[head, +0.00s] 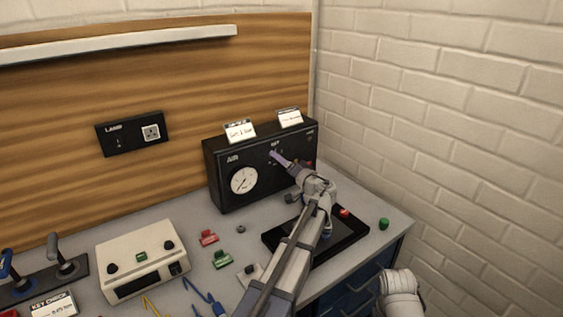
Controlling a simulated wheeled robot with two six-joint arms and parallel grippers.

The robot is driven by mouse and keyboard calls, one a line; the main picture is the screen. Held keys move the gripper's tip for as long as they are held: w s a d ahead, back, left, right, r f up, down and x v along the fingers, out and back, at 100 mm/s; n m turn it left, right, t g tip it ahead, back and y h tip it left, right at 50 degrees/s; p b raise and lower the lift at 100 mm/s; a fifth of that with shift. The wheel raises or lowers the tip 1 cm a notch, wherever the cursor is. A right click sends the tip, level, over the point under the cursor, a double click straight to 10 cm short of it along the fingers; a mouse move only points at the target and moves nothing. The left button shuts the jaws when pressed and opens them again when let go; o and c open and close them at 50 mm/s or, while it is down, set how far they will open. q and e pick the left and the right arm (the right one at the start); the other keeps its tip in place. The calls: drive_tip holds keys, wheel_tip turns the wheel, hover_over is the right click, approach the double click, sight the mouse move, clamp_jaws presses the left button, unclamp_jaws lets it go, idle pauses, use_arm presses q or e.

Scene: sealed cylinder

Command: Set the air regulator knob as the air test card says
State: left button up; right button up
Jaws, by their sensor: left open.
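A black air panel (217,178) stands at the back right of the bench, with a white round gauge (244,181) under the word AIR. Two white cards stand on its top, one on the left (240,131) and one on the right (290,117); their small print is too blurred to read surely. My left gripper (279,158) is open, its fingers in front of the panel's face, right of the gauge. The fingers and wrist cover part of that face. I cannot make out the regulator knob or tell whether the fingers touch it.
A black tray (350,231) lies under my left arm, with a red button (344,212) by it and a green one (384,224) to its right. Red (208,237) and green (222,259) clips and a beige instrument (143,252) lie left. A brick wall bounds the right.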

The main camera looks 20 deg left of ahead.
use_arm(q)
clamp_jaws()
idle(0.5)
